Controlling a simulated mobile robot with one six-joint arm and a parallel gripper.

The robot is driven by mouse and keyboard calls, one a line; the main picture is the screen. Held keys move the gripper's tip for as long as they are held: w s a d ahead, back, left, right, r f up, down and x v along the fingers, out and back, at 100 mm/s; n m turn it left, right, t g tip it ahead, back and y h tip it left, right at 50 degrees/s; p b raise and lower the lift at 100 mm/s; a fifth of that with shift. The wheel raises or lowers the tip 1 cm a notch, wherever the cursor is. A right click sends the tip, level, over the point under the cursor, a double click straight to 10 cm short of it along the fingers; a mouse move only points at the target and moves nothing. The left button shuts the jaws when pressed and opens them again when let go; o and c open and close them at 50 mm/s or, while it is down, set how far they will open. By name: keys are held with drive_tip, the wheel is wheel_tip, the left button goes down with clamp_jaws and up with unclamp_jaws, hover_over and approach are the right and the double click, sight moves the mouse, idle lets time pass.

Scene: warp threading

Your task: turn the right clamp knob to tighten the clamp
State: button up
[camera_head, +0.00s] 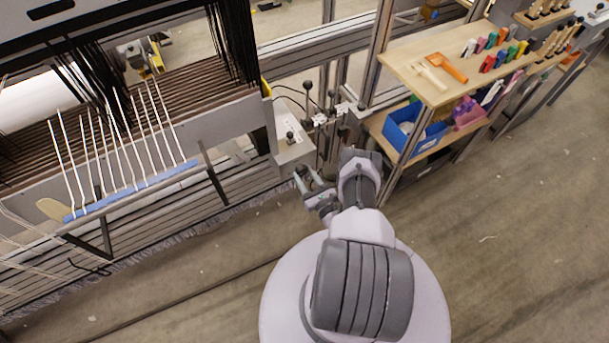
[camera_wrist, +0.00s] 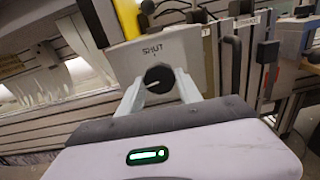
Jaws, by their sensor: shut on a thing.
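The right clamp knob (camera_wrist: 158,78) is a round black knob with a white pointer line, in the middle of the wrist view. It sits on a pale plate marked "SHUT" (camera_wrist: 158,50), and its line points to the left, away from the lettering. My gripper (camera_wrist: 160,85) has its two pale fingers on either side of the knob and is shut on it. In the head view my gripper (camera_head: 305,180) is at the end of the grey plate beside the loom. The knob is hidden or too small to tell there.
A blue strip (camera_head: 140,190) with several white hooks lies on the loom's front bracket at left. Black-knobbed levers (camera_head: 307,87) stand just behind the plate. At right, a wooden shelf (camera_head: 400,62) holds tools, with a blue bin (camera_head: 405,135) below. Bare floor lies at lower right.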

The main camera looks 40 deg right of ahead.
drive_tip(key=m, duration=0.9)
drive_tip(key=shift+w+r, duration=0.1)
drive_tip(key=m, duration=0.5)
drive_tip(key=shift+r+m, duration=0.1)
drive_tip(key=shift+m, duration=2.2)
drive_tip(key=o, duration=1.4)
drive_tip(key=shift+c, duration=0.2)
drive_tip(key=shift+a, duration=0.1)
